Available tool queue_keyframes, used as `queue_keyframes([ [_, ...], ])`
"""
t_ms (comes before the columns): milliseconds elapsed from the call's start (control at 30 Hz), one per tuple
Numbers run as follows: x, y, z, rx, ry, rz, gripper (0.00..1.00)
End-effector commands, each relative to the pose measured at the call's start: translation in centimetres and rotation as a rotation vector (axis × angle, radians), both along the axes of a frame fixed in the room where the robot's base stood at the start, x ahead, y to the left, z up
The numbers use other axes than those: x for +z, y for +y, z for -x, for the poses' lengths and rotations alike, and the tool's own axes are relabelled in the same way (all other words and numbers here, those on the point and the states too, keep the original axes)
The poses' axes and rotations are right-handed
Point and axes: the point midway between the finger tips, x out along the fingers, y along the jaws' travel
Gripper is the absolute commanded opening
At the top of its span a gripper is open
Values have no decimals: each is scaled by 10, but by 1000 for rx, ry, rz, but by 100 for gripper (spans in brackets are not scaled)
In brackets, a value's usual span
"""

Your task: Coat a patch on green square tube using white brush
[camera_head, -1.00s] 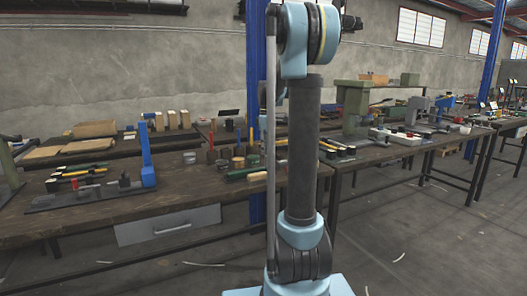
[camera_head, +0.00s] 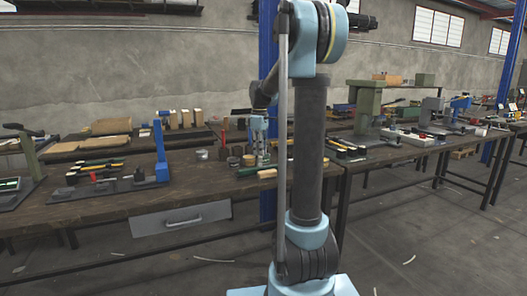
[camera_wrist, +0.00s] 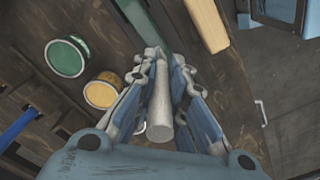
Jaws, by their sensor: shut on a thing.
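My gripper (camera_wrist: 164,72) is shut on a whitish cylindrical handle, which I take as the white brush (camera_wrist: 160,112). The handle's end points toward the wrist camera; its bristles are hidden. In the head view my gripper (camera_head: 263,158) points down over the back part of the wooden bench, among the tins. The green square tube (camera_wrist: 137,18) lies at the top of the wrist view, just beyond the fingers, partly cut off. In the head view the green tube (camera_head: 246,171) lies in front of my gripper. I cannot tell whether the brush touches it.
A tin with green contents (camera_wrist: 67,57) and one with yellow-orange contents (camera_wrist: 103,93) stand left of the fingers. A pale wooden piece (camera_wrist: 207,22) lies right of the tube. A blue upright tool (camera_head: 161,148) stands farther left on the bench (camera_head: 130,207).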

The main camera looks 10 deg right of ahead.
Motion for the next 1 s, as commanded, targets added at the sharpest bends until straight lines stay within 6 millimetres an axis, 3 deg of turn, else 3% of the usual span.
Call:
queue_keyframes([
  [133, 6, 4, 0, -2, 0, 0, 0],
  [200, 20, 3, 1, -3, 0, 0, 0],
  [800, 73, 2, 0, -4, 0, 0, 0],
  [1000, 80, 4, 1, -2, 0, 0, 0],
])
